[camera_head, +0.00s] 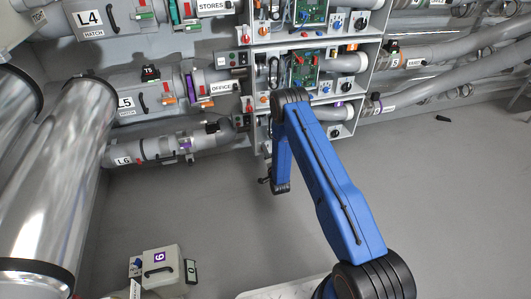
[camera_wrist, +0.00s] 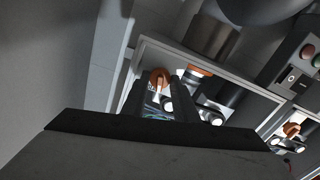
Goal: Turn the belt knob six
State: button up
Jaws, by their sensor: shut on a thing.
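In the wrist view, an orange-brown round knob (camera_wrist: 159,75) with a pale bar on its face sits at the lower corner of an open grey cabinet (camera_wrist: 141,50). The dark fingers of my gripper (camera_wrist: 158,93) reach up to it, one on each side, and are shut on it. The bar stands nearly upright in the picture. No label is readable by this knob. In the head view, my blue arm covers the front of the lowest cabinet, in the row of the L6 tube (camera_head: 150,150), and hides the knob and my fingertips.
Cabinets with green circuit boards (camera_head: 304,72) stand above the lowest one. Tubes L5 (camera_head: 125,102) and L4 (camera_head: 88,18) run into them from the left. A white box with a purple 6 (camera_head: 160,257) stands at lower left. The grey floor (camera_head: 440,190) is mostly clear at right.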

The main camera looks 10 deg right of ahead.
jog(key=shift+m, duration=1.2)
jog(key=o, duration=0.8)
jog(key=shift+s, duration=0.15)
jog(key=s, duration=1.1)
jog(key=s+d, duration=0.1)
jog(key=s, duration=0.5)
jog(key=shift+s+d, duration=0.1)
